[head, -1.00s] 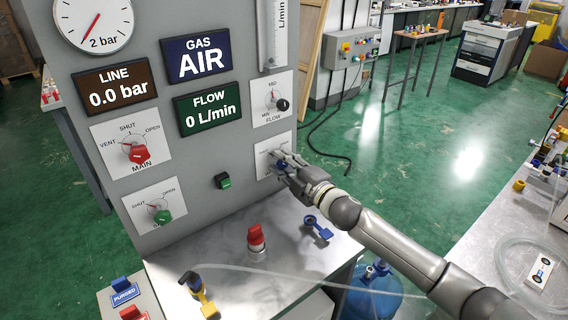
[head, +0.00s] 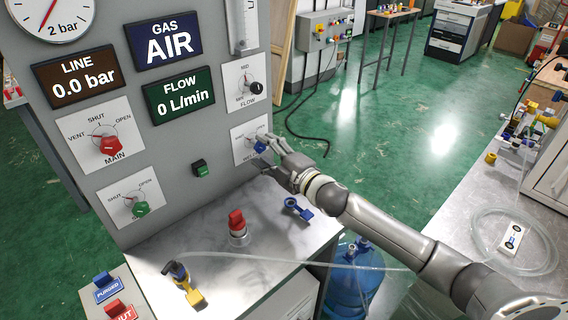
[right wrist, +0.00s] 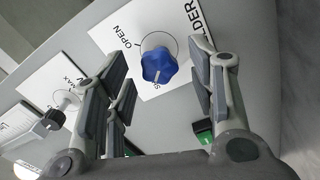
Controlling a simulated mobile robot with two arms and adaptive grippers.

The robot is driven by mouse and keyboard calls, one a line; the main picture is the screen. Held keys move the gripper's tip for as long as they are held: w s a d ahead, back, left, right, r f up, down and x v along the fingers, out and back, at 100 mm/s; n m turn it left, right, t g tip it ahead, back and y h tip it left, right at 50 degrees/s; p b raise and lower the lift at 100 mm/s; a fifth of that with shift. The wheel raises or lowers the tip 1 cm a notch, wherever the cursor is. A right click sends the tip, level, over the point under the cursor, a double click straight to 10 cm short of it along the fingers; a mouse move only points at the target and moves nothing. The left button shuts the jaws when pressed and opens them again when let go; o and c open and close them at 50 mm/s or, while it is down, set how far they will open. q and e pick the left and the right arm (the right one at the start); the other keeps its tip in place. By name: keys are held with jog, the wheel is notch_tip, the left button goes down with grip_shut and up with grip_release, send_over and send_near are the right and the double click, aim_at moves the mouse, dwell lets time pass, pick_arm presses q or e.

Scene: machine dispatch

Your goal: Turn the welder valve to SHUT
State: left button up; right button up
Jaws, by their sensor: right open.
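The welder valve is a blue lobed knob (head: 260,147) on a white plate (head: 240,150) at the lower right of the grey panel. My right gripper (head: 278,156) is open just in front of the knob. In the right wrist view its fingers (right wrist: 163,88) stand either side of the knob, with visible space around it. My left gripper is not in view.
The panel also carries a red MAIN knob (head: 110,145), a green knob (head: 140,209) and a black FLOW knob (head: 257,88). On the metal shelf below stand a red-capped fitting (head: 237,222), a blue key-like part (head: 298,208) and a yellow-and-black part (head: 184,282).

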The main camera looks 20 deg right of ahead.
jog(key=v, duration=0.9)
jog(key=shift+s, duration=0.3)
jog(key=shift+d, duration=0.1)
